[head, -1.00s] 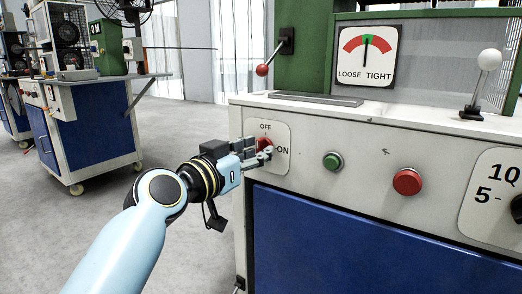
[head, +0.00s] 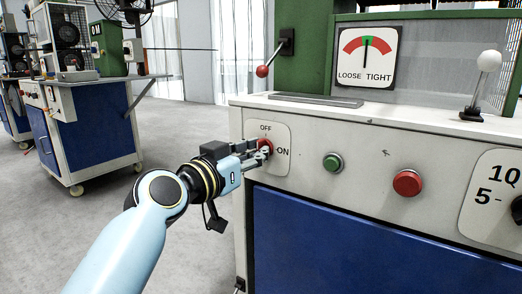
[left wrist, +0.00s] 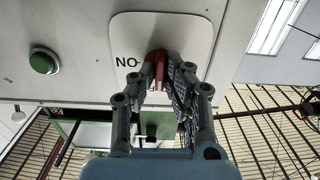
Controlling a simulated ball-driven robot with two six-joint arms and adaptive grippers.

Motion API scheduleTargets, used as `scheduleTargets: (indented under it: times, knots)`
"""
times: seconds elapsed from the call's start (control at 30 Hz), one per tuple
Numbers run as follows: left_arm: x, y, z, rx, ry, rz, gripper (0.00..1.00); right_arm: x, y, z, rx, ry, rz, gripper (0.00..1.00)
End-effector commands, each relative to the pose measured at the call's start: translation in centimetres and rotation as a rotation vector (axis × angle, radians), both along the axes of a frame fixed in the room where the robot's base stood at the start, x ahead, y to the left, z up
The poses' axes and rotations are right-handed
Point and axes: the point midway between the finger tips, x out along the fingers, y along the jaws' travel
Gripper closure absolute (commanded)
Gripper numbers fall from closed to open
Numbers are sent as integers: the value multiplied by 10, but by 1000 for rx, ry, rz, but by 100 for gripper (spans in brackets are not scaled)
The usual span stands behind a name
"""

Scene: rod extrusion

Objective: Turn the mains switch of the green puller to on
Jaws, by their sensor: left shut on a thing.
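The mains switch is a red rotary knob (head: 265,144) on a white plate (head: 282,165) marked OFF at the top and ON at the right. It sits at the left end of the machine's pale front panel. My left gripper (head: 266,151) is at the knob, its fingers covering the lower part. In the left wrist view, the gripper (left wrist: 160,82) is shut on the red knob (left wrist: 157,67), one finger on each side. There the knob's bar runs roughly up and down, while the ON mark is to its left. The OFF mark is hidden there. My right gripper is out of view.
Right of the switch are a green button (head: 333,162) and a red button (head: 407,183). Above stand a red-ball lever (head: 263,71), a LOOSE/TIGHT gauge (head: 367,57) and a white-ball lever (head: 489,60). Another blue workstation (head: 88,128) stands at the back left. Floor between is clear.

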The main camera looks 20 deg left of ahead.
Motion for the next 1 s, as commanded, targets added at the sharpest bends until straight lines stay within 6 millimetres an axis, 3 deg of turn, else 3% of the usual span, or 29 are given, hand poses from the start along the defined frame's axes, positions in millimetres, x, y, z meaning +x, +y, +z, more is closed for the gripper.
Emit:
scheduleTargets:
  times: [0.53,1.0]
  knots:
    - [0,0,-1,4,0,0,100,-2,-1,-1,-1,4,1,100]
    - [0,0,-1,166,-59,0,100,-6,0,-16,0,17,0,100]
